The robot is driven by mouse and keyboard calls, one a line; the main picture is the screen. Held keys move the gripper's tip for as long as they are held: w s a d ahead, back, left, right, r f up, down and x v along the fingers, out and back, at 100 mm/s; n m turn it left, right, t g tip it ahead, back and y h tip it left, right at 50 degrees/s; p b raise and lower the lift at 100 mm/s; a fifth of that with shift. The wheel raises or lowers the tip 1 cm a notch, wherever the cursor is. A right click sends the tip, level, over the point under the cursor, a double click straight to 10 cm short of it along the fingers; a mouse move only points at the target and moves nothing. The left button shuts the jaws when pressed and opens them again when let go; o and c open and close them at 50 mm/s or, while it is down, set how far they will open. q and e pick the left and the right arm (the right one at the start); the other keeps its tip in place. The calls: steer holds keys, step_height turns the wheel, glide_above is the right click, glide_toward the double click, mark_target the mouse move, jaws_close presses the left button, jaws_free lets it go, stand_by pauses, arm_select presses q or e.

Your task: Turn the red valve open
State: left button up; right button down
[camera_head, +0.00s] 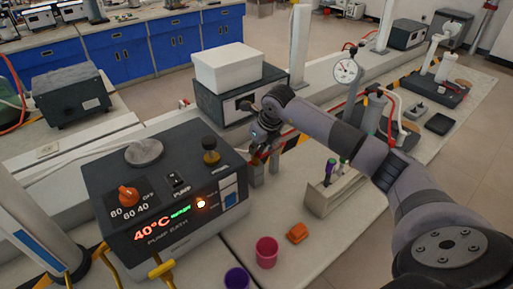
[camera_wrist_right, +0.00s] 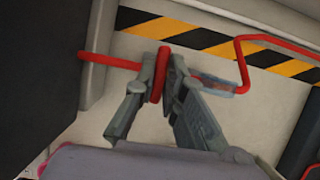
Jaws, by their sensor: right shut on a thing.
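The red valve (camera_wrist_right: 159,82) shows in the right wrist view as a narrow red piece, seen nearly edge-on, between the two grey fingers. My right gripper (camera_wrist_right: 164,72) is shut on it, one finger on each side. A red pipe (camera_wrist_right: 112,61) runs in from the left to the valve. In the head view my right gripper (camera_head: 262,156) is behind the right side of the pump bath, and the valve is mostly hidden by the fingers and arm. My left gripper is not in view.
The dark pump bath (camera_head: 160,190) with a lit display stands close on the left. A pink cup (camera_head: 266,252), a purple cup (camera_head: 237,279) and an orange object (camera_head: 297,233) are in front. A rack (camera_head: 335,192) with tubes stands right of the gripper, below my arm.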

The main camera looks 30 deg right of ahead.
steer(key=n+b, duration=0.1)
steer(key=n, duration=0.1)
steer(key=n+y+b, duration=0.1)
steer(key=b, duration=0.1)
steer(key=shift+w+d+f+n, duration=0.1)
steer(key=shift+d+n, duration=0.05)
steer(key=shift+n, duration=0.25)
steer(key=n+g+y+b, duration=0.1)
steer(key=n+y, duration=0.1)
steer(key=n, duration=0.2)
steer(key=shift+b, duration=0.4)
steer(key=n+g, duration=0.1)
steer(key=n, duration=0.2)
steer(key=n+g+y+b, duration=0.1)
steer(key=n, duration=0.1)
steer(key=shift+w+d+n+b, duration=0.1)
steer(key=shift+w+n+b, duration=0.1)
steer(key=shift+n+b, duration=0.15)
steer(key=shift+n+g+b, duration=0.45)
steer(key=shift+n+g, duration=0.35)
steer(key=shift+n, duration=1.25)
steer(key=shift+r, duration=0.2)
steer(key=c, duration=1.7)
jaws_free()
steer(key=shift+o, duration=0.2)
